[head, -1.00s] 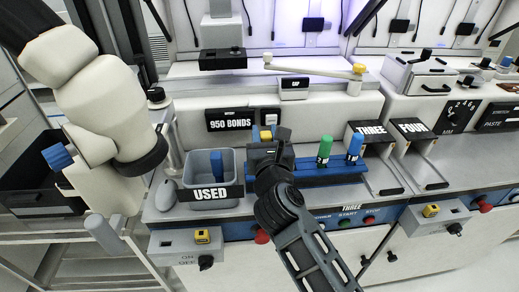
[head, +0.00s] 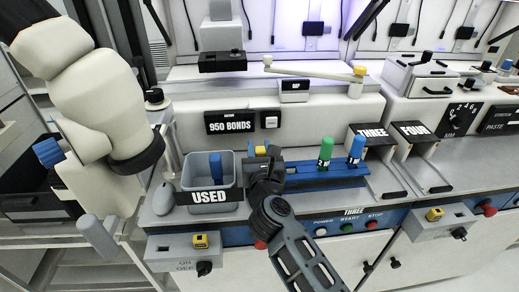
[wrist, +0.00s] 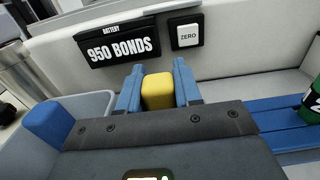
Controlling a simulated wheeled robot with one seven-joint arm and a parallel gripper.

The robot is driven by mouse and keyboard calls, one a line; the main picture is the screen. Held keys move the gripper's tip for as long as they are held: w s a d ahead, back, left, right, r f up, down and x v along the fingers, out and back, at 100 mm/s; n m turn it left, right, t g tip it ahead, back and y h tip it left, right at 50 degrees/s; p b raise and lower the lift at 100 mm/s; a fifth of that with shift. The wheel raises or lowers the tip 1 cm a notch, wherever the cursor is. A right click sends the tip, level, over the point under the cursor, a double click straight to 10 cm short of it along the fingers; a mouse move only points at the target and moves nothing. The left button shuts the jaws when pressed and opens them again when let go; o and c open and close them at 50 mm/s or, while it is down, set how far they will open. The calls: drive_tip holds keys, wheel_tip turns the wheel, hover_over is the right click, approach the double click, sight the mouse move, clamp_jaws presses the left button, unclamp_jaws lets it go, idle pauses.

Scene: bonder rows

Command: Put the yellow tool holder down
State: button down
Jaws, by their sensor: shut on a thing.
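The yellow tool holder (wrist: 158,91) is between the blue fingertips of my gripper (wrist: 158,88) in the wrist view. Only its upper part shows; its lower end is hidden. In the head view my gripper (head: 262,160) is low over the left end of the blue rack (head: 325,180), with a bit of yellow (head: 260,150) showing at its tip. I cannot tell whether the holder touches the rack. A green holder (head: 325,153) and a blue holder (head: 356,150) stand upright in the rack to the right.
A grey bin (head: 210,207) marked USED stands just left of my gripper, with a blue holder (head: 215,165) in it. Behind are the 950 BONDS display (head: 230,122) and the ZERO button (head: 270,120). Slides marked THREE (head: 368,137) and FOUR (head: 413,133) are on the right.

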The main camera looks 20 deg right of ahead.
drive_tip(key=c, duration=0.8)
unclamp_jaws()
drive_tip(key=shift+f, duration=0.1)
drive_tip(key=shift+r, duration=0.2)
drive_tip(key=b+v, duration=0.1)
drive_tip(key=v, duration=1.1)
